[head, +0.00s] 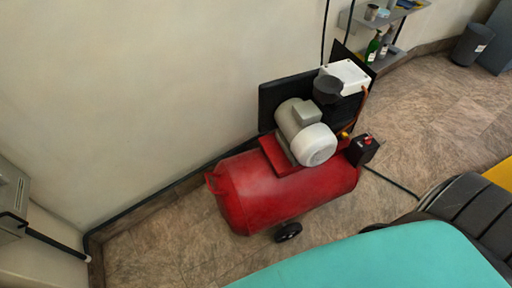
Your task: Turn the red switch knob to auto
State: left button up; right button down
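A small red knob (368,140) sits on top of a black box (363,150) at the right end of a red air compressor (290,192). The knob is too small to read its position, and no auto marking can be made out. The compressor stands on the floor near the wall, with a grey and white motor (305,132) on top. Neither of my grippers shows in the head view.
A teal padded surface (385,262) fills the lower right foreground, with a dark ribbed seat (465,215) beside it. A cable runs along the floor right of the compressor. A shelf with bottles (375,45) and a dark bin (472,45) stand behind. Tiled floor (440,110) is clear on the right.

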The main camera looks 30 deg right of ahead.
aim_at(367, 140)
jog(key=z, duration=1.9)
